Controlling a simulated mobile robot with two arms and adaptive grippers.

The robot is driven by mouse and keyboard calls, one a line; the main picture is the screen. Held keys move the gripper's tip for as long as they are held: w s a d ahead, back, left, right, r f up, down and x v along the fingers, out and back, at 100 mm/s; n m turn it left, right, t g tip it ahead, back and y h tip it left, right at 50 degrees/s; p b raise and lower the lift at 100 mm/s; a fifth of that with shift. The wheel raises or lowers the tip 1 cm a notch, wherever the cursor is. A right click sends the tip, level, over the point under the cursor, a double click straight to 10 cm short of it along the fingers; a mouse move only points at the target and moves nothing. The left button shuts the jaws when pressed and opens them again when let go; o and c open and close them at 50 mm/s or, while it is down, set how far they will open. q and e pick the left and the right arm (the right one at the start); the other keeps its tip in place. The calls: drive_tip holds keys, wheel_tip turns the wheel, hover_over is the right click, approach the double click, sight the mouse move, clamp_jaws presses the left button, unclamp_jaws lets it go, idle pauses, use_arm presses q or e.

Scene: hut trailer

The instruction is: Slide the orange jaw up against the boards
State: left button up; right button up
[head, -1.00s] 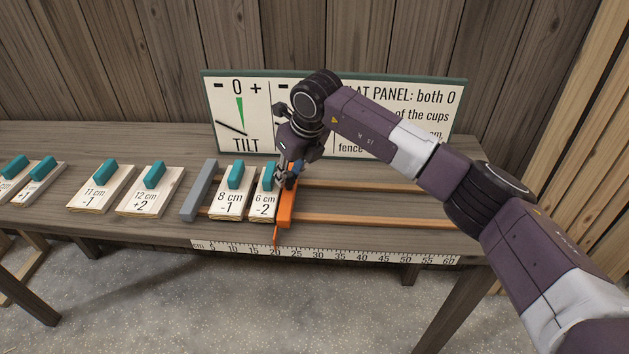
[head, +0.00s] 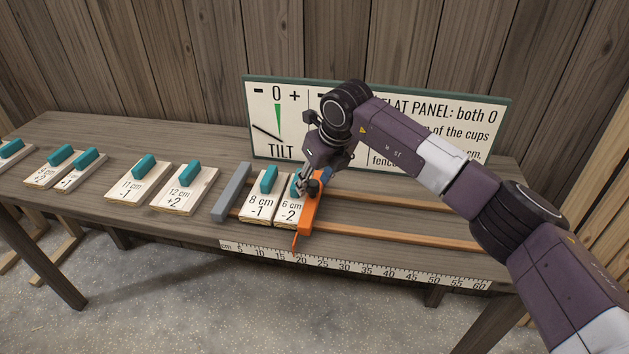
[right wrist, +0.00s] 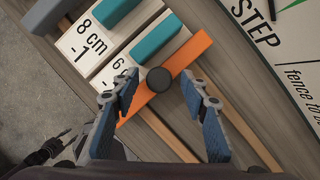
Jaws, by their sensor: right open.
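The orange jaw (head: 309,217) lies across the wooden rails, just right of the 6 cm board (head: 290,212), touching it or nearly so. The 8 cm board (head: 260,206) lies left of that board, against or close to the grey fence (head: 232,192). Both boards carry teal blocks. My right gripper (head: 311,188) is over the jaw and hides part of it and of the 6 cm board. In the right wrist view my right gripper (right wrist: 160,95) is open, its fingers on either side of the jaw's black knob (right wrist: 158,80).
Several other labelled boards (head: 138,184) lie on the bench at left. The rails (head: 410,232) are clear right of the jaw. A ruler (head: 360,268) runs along the front edge. A sign panel (head: 262,118) stands behind the rails.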

drive_tip(key=v, duration=1.2)
drive_tip(key=shift+w, duration=0.1)
drive_tip(key=s+a+f+n+t+y, duration=0.1)
drive_tip(key=s+a+f+n+y, duration=0.15)
drive_tip(key=a+y, duration=0.35)
drive_tip(key=s+a+f+n+t+y, duration=0.1)
drive_tip(key=s+a+f+n+y, duration=0.1)
drive_tip(key=a+f+n+y, duration=0.3)
drive_tip(key=d+m+t, duration=0.1)
drive_tip(key=m+t, duration=0.1)
drive_tip(key=w+d+m+t+y+p, duration=0.1)
drive_tip(key=d+m+t, duration=0.1)
drive_tip(key=shift+w+d+r, duration=0.1)
drive_tip(key=shift+w, duration=0.05)
drive_tip(key=d+f+m+t+h, duration=0.1)
drive_tip(key=d, duration=0.2)
drive_tip(key=d+f+m+t+h, duration=0.1)
drive_tip(key=d+f+t+h, duration=0.1)
drive_tip(key=d+f+m+t+h, duration=0.1)
drive_tip(key=d+t, duration=0.1)
drive_tip(key=d, duration=0.1)
drive_tip(key=shift+w+d+f+h, duration=0.3)
drive_tip(key=shift+w, duration=0.1)
drive_tip(key=shift+w+d+f+m+h, duration=0.1)
drive_tip(key=shift+w+d+m+h, duration=0.05)
drive_tip(key=shift+m+h, duration=0.15)
drive_tip(key=x, duration=0.7)
drive_tip(key=shift+w, duration=0.3)
